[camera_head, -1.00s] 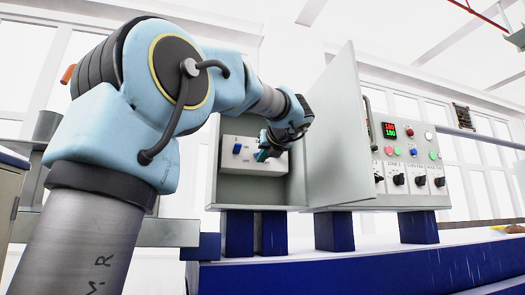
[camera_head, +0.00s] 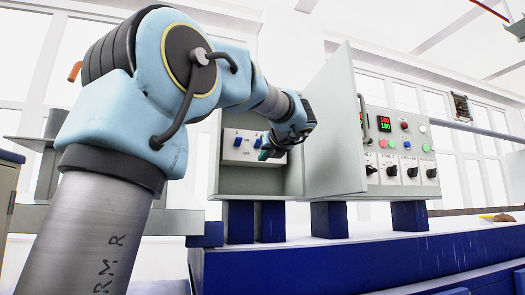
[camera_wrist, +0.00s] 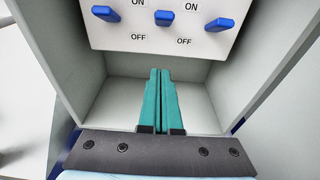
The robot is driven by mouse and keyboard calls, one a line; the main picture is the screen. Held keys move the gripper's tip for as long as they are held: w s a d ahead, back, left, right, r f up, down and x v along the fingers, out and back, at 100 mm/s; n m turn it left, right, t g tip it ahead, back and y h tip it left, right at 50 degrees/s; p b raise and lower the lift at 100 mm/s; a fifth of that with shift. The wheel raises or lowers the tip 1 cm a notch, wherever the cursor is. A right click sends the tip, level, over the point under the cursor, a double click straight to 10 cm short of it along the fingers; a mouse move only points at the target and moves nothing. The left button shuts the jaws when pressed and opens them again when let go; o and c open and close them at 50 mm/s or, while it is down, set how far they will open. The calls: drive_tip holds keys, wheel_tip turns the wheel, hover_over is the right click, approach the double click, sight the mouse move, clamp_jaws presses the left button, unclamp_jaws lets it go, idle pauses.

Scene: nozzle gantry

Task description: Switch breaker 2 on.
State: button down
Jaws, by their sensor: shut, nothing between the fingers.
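The open grey breaker box (camera_head: 247,183) holds a white panel (camera_head: 230,155) with blue breaker levers. In the wrist view the panel (camera_wrist: 125,35) shows three levers: left (camera_wrist: 105,13), middle (camera_wrist: 163,18) and right (camera_wrist: 219,25). ON labels stand above and OFF labels below; numbers are not readable there. The middle lever is in the place of breaker 2. I cannot tell surely which way the levers are set. My gripper (camera_wrist: 160,72) has its teal fingers together and empty, below the middle lever and apart from it. In the head view my gripper (camera_head: 266,154) covers the panel's right part.
The box door (camera_head: 335,130) stands open to the right of my gripper. Beyond it is a control panel (camera_head: 400,150) with lit displays, buttons and knobs. Box walls (camera_wrist: 262,50) flank the fingers. Blue posts (camera_head: 240,220) carry the box above a blue bench.

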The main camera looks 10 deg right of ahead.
drive_tip(key=s+d+r, duration=0.1)
drive_tip(key=s+r, duration=0.5)
drive_tip(key=r, duration=0.1)
drive_tip(key=shift+s+b, duration=0.4)
drive_tip(key=shift+r, duration=0.1)
